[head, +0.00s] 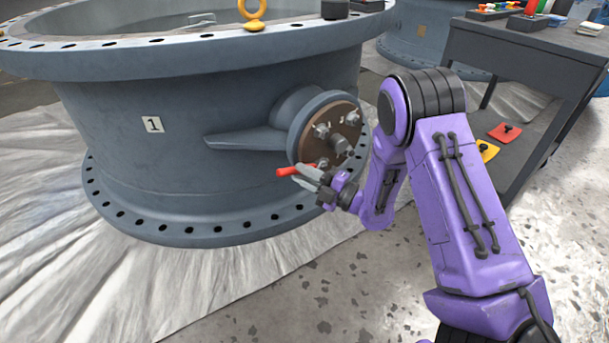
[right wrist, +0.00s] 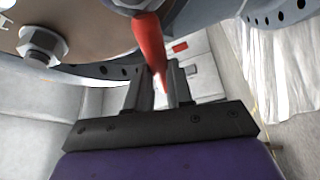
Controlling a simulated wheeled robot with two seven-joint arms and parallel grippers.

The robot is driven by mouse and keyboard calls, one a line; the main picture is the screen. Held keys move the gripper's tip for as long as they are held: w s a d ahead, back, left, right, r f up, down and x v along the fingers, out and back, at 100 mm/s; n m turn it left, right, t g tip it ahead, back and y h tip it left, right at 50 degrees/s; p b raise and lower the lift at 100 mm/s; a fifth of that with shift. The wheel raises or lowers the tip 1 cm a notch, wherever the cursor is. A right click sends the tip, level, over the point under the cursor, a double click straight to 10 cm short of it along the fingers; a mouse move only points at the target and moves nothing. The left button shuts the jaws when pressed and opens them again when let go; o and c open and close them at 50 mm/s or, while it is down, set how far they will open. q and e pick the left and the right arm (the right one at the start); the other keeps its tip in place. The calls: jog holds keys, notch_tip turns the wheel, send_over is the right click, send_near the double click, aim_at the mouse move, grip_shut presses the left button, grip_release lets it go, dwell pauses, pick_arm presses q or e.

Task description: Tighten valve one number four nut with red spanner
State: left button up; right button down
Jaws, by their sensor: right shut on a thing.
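Valve one is the large grey ring body (head: 230,140) with a "1" label (head: 153,125). On its side is a round brown plate (head: 352,126) with several nuts around a central shaft. My right gripper (head: 308,178) is just below this plate, shut on the red spanner (head: 287,171). In the right wrist view the spanner (right wrist: 150,42) stands up between the fingers (right wrist: 161,84). Its upper end reaches a part at the top edge, where the nut is mostly cut off. Another nut (right wrist: 41,43) shows at upper left. Nut numbers are not readable. My left gripper is out of view.
A dark two-level table (head: 530,42) stands at right, with a red pad (head: 505,132) and yellow pad (head: 487,150) on its lower shelf. The valve's bottom flange (head: 195,232) spreads below. A crumpled sheet (head: 60,250) covers the floor at left.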

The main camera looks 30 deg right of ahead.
jog(key=c, duration=1.7)
grip_release()
jog(key=shift+o, duration=0.2)
jog(key=shift+w+a+r, duration=0.1)
jog(key=shift+w+a, duration=0.05)
jog(key=shift+w, duration=0.1)
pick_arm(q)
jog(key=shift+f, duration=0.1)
pick_arm(e)
grip_shut()
pick_arm(q)
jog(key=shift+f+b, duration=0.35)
jog(key=shift+b, duration=0.1)
pick_arm(e)
jog(key=shift+s, duration=1.75)
